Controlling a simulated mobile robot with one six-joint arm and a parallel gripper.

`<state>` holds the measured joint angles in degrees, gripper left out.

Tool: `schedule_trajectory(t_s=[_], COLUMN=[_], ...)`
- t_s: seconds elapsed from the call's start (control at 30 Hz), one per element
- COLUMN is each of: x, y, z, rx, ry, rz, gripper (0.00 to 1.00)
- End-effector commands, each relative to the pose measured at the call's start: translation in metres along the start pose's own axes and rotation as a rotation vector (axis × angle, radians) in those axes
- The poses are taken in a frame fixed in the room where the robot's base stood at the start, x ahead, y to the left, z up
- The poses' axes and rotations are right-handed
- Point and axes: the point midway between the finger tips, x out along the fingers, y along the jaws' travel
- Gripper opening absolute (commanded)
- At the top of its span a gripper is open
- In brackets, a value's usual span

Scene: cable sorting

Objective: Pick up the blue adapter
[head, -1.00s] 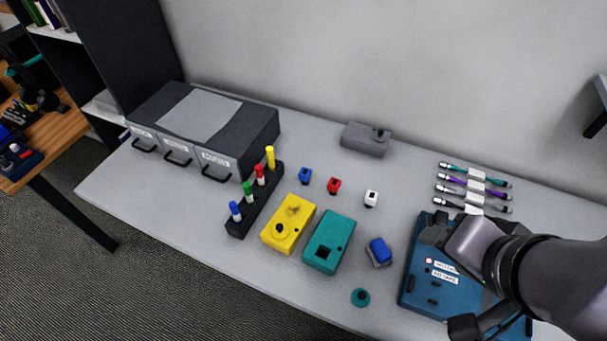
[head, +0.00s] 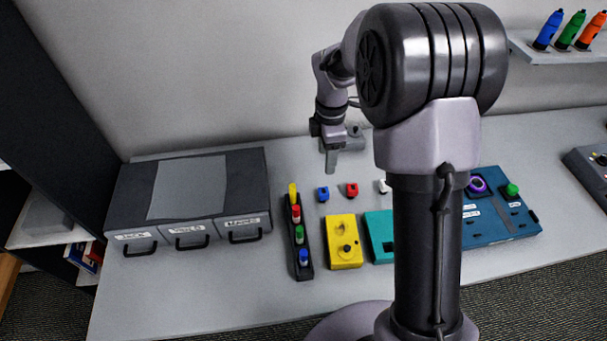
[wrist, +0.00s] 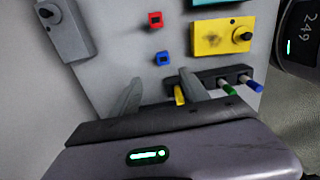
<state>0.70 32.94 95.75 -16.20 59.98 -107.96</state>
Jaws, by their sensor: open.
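The blue adapter (head: 323,194) is a small block on the table, left of the red adapter (head: 351,190). In the wrist view the blue adapter (wrist: 162,58) lies just beyond the fingertips, roughly midway between them. My gripper (head: 331,167) is above the table, behind and slightly right of the blue adapter in the head view. In the wrist view my gripper (wrist: 160,79) has its two fingers spread apart, with nothing held. The red adapter (wrist: 155,20) lies farther out.
A black rack (head: 304,262) of coloured pegs stands close to the blue adapter. The yellow box (head: 343,252) and teal box (head: 379,247) lie in front of the adapters. A drawer unit (head: 118,205) is at left. A grey box (wrist: 63,28) is near the wall.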

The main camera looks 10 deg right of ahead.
Motion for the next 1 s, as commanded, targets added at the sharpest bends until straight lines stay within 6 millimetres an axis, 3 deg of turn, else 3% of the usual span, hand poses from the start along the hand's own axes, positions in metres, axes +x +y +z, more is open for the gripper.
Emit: schedule_trajectory(t_s=[0.03, 0.1, 0.3, 0.53, 0.73, 0.93, 1.0], x=[0.022, 0.045, 0.093, 0.114, 0.153, 0.153, 0.153], y=[-0.001, -0.002, -0.002, -0.004, -0.009, -0.009, -0.009], z=[0.000, -0.001, -0.001, -0.003, -0.007, -0.007, -0.007], rx=[0.001, 0.001, 0.003, 0.004, 0.006, 0.006, 0.006], ry=[0.000, 0.001, 0.002, 0.001, 0.001, 0.000, 0.000], rz=[-0.004, -0.005, -0.003, -0.001, -0.002, 0.001, 0.001], gripper=[0.53, 0.53, 0.53, 0.53, 0.53, 0.53, 0.41])
